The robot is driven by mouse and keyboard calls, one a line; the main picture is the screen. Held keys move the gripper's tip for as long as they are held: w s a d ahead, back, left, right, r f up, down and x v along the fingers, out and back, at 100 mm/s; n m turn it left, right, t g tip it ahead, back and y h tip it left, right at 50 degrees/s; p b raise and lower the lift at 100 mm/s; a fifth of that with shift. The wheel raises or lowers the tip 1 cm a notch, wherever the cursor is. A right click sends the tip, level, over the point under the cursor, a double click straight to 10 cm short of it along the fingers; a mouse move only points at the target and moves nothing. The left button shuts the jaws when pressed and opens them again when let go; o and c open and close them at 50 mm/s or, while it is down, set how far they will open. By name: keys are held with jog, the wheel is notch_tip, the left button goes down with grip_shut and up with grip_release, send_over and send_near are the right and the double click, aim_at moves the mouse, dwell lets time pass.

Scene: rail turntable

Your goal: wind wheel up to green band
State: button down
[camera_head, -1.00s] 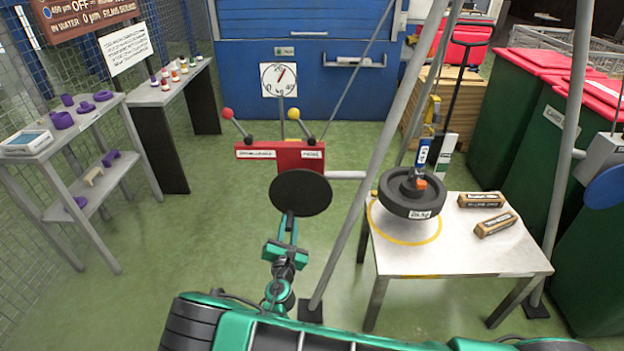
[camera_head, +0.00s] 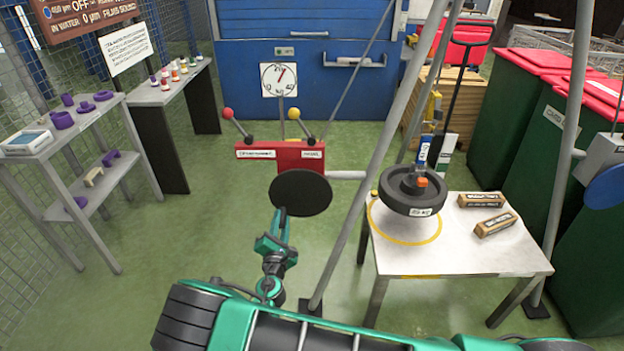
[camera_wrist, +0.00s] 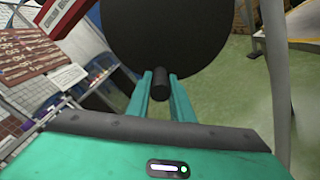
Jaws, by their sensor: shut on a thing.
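A dark grey wheel (camera_head: 414,200) with a white label hangs at a slight tilt over the white table (camera_head: 470,262). A red winch box (camera_head: 285,153) carries a round black crank disc (camera_head: 301,193). My gripper (camera_head: 281,213) is at the lower left of the disc. In the wrist view my gripper (camera_wrist: 161,80) is shut on the dark crank knob (camera_wrist: 160,85), which stands out from the disc. Behind the wheel, an upright strip (camera_head: 446,147) shows white and green parts; I cannot tell the green band clearly.
A yellow ring (camera_head: 406,243) is marked on the table, with two brown boxes (camera_head: 482,201) to its right. A grey slanted pole (camera_head: 372,150) stands between winch and table. A dial (camera_head: 279,80) is behind the winch.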

jog(key=shift+a+r, duration=0.25)
jog(key=shift+a, duration=0.15)
jog(key=shift+a+r+m, duration=0.35)
jog(key=shift+r+m, duration=0.2)
jog(key=shift+m, duration=0.35)
jog(key=shift+a+r+m, duration=0.3)
jog(key=shift+r+m, duration=0.2)
jog(key=shift+m, duration=0.4)
jog(key=c, duration=1.4)
grip_release()
jog(key=shift+o, duration=0.2)
jog(key=shift+d, duration=0.15)
jog(key=shift+s+f, duration=0.1)
jog(key=s, duration=0.7)
jog(key=shift+s, duration=0.4)
